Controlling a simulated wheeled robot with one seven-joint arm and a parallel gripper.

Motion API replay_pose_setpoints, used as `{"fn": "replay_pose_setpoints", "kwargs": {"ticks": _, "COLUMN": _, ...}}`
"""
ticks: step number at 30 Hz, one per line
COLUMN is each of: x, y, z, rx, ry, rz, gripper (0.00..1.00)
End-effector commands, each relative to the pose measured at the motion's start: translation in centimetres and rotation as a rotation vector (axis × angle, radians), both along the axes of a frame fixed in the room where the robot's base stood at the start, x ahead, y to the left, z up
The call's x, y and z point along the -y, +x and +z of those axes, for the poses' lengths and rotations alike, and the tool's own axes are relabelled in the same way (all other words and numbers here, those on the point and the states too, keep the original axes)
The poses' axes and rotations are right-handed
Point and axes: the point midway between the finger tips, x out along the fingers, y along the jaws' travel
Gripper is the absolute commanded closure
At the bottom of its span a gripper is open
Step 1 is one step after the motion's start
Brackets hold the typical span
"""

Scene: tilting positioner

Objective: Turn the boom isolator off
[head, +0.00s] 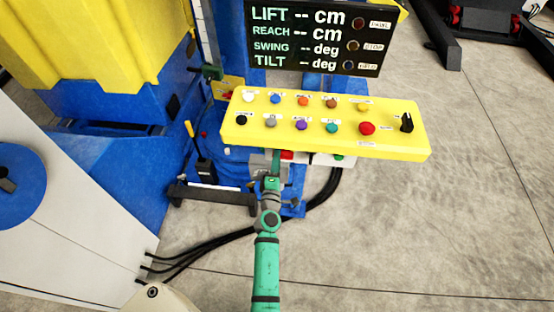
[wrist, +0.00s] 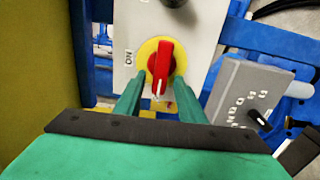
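A red rotary handle (wrist: 162,66) sits on a round yellow plate (wrist: 150,48) on a pale grey box (wrist: 196,38) in the wrist view. It looks like the boom isolator, though its name label is not readable. The handle lies roughly upright in the picture, its white mark at the lower end; the word ON is to its left. My gripper (wrist: 159,82) is open, with one green finger on each side of the handle's lower end; contact cannot be told. In the head view my gripper (head: 272,182) is below the yellow console, its fingertips partly hidden.
The yellow button console (head: 330,146) overhangs my gripper, under a black display (head: 284,48). A grey box with a black knob (wrist: 262,118) stands to the right in the wrist view. Black cables (head: 215,241) run along the floor; open floor (head: 440,220) lies to the right.

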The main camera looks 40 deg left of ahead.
Motion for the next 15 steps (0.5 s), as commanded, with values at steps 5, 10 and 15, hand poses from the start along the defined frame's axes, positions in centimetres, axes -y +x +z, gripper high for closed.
{"fn": "replay_pose_setpoints", "kwargs": {"ticks": 5, "x": 0.6, "y": -1.0, "z": -0.1, "rx": -0.002, "ry": 0.0, "rz": 0.0, "gripper": 0.64}}
{"fn": "replay_pose_setpoints", "kwargs": {"ticks": 10, "x": 2.1, "y": -3.4, "z": -0.2, "rx": -0.003, "ry": -0.001, "rz": -0.001, "gripper": 0.64}}
{"fn": "replay_pose_setpoints", "kwargs": {"ticks": 15, "x": 3.7, "y": -5.9, "z": -0.1, "rx": -0.002, "ry": 0.0, "rz": -0.001, "gripper": 0.64}}
